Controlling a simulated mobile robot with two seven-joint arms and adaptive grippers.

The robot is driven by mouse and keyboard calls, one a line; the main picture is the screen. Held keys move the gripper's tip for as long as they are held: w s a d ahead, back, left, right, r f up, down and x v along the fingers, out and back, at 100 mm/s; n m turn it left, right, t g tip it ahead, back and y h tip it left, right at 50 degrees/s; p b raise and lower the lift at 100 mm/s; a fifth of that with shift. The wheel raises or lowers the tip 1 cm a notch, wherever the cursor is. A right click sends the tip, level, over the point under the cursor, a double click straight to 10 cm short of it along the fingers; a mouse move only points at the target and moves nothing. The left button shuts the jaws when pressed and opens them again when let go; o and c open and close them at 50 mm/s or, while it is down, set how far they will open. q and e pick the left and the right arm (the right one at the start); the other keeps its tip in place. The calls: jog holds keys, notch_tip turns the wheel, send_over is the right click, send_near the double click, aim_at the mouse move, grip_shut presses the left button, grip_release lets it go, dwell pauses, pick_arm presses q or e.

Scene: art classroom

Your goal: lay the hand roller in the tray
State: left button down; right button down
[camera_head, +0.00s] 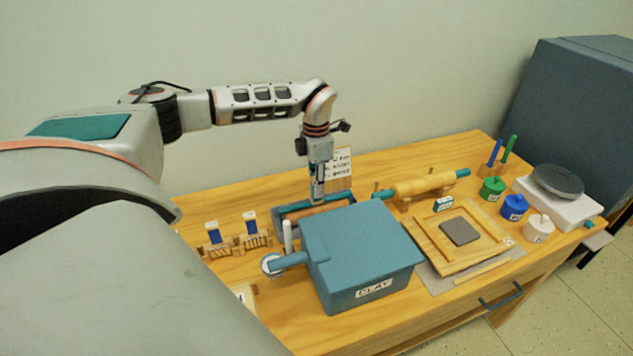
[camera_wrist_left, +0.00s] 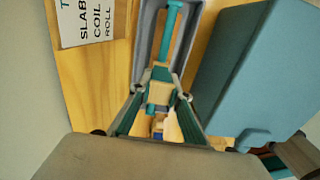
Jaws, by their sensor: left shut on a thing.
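My left gripper (camera_head: 317,197) points down over the blue-grey tray (camera_head: 281,213), behind the clay box. In the left wrist view, my left gripper (camera_wrist_left: 160,100) is shut on a teal part that I take for the hand roller (camera_wrist_left: 172,22). Its slim teal shaft reaches up the picture over the tray (camera_wrist_left: 143,45). The fingers cover part of the roller, and I cannot tell whether it touches the tray floor. The clay box hides the tray's near side in the head view. My right gripper is not in view.
The blue clay box (camera_head: 365,250) stands close in front of the tray. A lettered card (camera_head: 341,165) stands behind it. A wooden rolling pin (camera_head: 425,185) lies on supports to the right, beyond a framed board (camera_head: 430,235). Small tools on racks (camera_head: 250,241) stand left.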

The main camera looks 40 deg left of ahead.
pick_arm(q)
jog(key=c, duration=1.8)
grip_release()
jog(key=shift+o, duration=0.4)
jog(key=shift+f, duration=0.1)
jog(key=o, duration=0.3)
notch_tip(320, 180, up, 2)
jog(key=shift+r+p, duration=0.25)
jog(key=shift+p, duration=0.4)
jog(key=shift+r, duration=3.8)
